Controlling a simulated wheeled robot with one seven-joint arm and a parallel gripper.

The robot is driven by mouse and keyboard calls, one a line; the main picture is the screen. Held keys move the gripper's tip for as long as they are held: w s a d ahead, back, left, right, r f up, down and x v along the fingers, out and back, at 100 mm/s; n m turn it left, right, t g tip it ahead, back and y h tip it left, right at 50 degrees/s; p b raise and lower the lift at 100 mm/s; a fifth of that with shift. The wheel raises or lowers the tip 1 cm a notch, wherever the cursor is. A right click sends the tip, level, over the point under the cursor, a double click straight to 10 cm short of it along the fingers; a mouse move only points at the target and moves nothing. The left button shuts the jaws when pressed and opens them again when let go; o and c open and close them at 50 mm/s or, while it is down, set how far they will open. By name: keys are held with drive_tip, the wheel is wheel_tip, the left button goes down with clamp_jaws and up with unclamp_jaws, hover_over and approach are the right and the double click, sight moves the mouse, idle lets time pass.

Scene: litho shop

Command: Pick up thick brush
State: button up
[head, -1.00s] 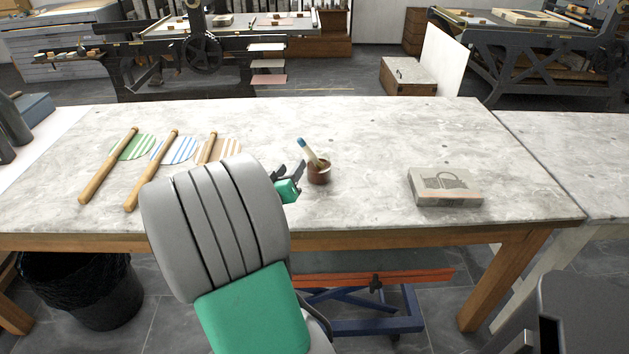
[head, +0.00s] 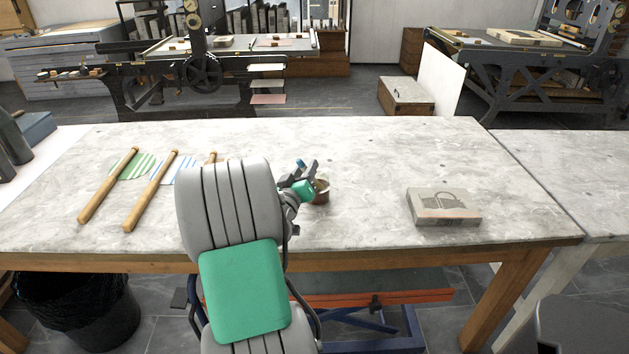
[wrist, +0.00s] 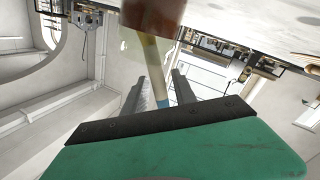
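The thick brush has a pale handle (wrist: 155,62) with a blue end; it stands tilted in a brown cup (head: 321,192) on the marble-topped table. In the head view my gripper covers most of the brush, and only its blue end (head: 300,163) shows. The wrist view shows the cup (wrist: 152,14) at the top, upside down, with the handle running down toward my gripper (wrist: 168,85). The two fingers are apart on either side of the handle, near its blue end. The brush's bristles are hidden in the cup.
Wooden-handled striped paddles (head: 155,185) lie to the left of my arm, the third mostly hidden. A grey stone block (head: 443,207) lies to the right. The table (head: 385,165) is clear between cup and block. A second table (head: 590,185) adjoins at right.

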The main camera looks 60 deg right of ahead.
clamp_jaws()
idle(0.5)
